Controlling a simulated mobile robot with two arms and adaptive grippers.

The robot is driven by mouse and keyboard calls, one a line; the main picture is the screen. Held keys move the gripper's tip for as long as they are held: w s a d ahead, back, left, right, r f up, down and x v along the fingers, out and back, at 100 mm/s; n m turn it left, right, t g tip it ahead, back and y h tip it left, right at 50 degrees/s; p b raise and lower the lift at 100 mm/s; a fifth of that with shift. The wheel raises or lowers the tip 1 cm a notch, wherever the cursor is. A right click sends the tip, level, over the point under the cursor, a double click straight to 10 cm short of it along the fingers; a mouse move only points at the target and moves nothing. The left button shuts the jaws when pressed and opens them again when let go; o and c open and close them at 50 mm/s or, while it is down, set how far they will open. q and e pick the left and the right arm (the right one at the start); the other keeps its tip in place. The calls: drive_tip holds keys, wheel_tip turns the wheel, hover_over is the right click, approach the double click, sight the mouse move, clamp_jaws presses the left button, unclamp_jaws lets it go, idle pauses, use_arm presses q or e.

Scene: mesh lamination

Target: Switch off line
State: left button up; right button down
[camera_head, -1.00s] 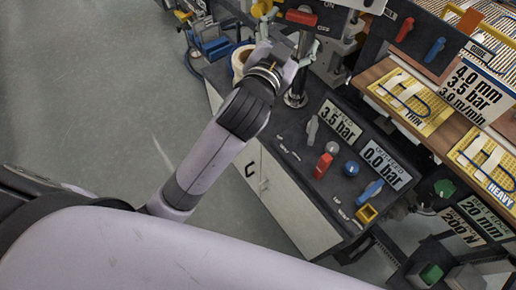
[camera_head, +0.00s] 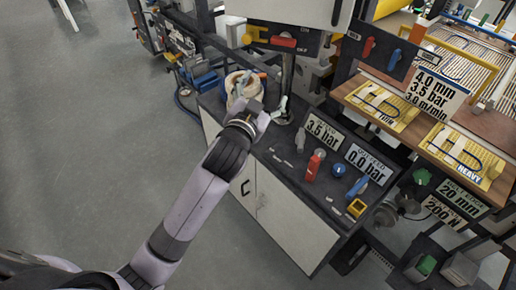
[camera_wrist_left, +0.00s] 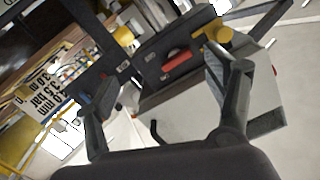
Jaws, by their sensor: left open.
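The dark switch panel (camera_head: 258,29) at the top middle of the head view carries a red switch handle (camera_head: 283,41), lying about level, and a yellow knob (camera_head: 247,39). My left gripper (camera_head: 262,94) is open and empty, below the panel in the picture and apart from it. In the left wrist view the open fingers (camera_wrist_left: 150,76) frame the panel; the red handle (camera_wrist_left: 177,60) shows between them, and the yellow knob (camera_wrist_left: 222,35) is by the right fingertip. I cannot read the small panel labels. My right gripper is not in view.
A dark-topped cabinet (camera_head: 290,165) holds a red lever (camera_head: 314,166), a blue knob (camera_head: 338,170) and gauge signs. A pale roll (camera_head: 243,82) stands behind my left gripper. The grey floor (camera_head: 85,140) at left is clear.

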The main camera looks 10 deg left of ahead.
use_arm(q)
wheel_tip(320, 180, down, 21)
drive_tip(key=a+g+b, duration=0.1)
drive_tip(key=g+b, duration=0.2)
drive_tip(key=shift+w+r, duration=0.15)
drive_tip(key=shift+w, duration=0.2)
drive_tip(key=s+a+f+g+b, duration=0.15)
drive_tip(key=s+f, duration=0.45)
drive_tip(key=f, duration=0.6)
drive_tip(key=s+a+f+n+g, duration=0.1)
drive_tip(key=s+a+f+g, duration=0.15)
drive_tip(key=s+f, duration=0.6)
drive_tip(key=s+a+f+g, duration=0.1)
drive_tip(key=s+f+g, duration=0.25)
drive_tip(key=f, duration=1.15)
drive_tip(key=s+a+f+g, duration=0.1)
drive_tip(key=s+f, duration=0.4)
drive_tip(key=s, duration=0.6)
drive_tip(key=s+a+f+n+g+y, duration=0.1)
drive_tip(key=s+f, duration=0.4)
drive_tip(key=s, duration=0.6)
drive_tip(key=s+a+f+n+g+b, duration=0.1)
drive_tip(key=s+a+f+g, duration=0.2)
drive_tip(key=s, duration=0.8)
wheel_tip(320, 180, down, 3)
drive_tip(key=shift+s+r+g, duration=0.15)
drive_tip(key=shift+s+g, duration=0.05)
drive_tip(key=shift+g, duration=0.15)
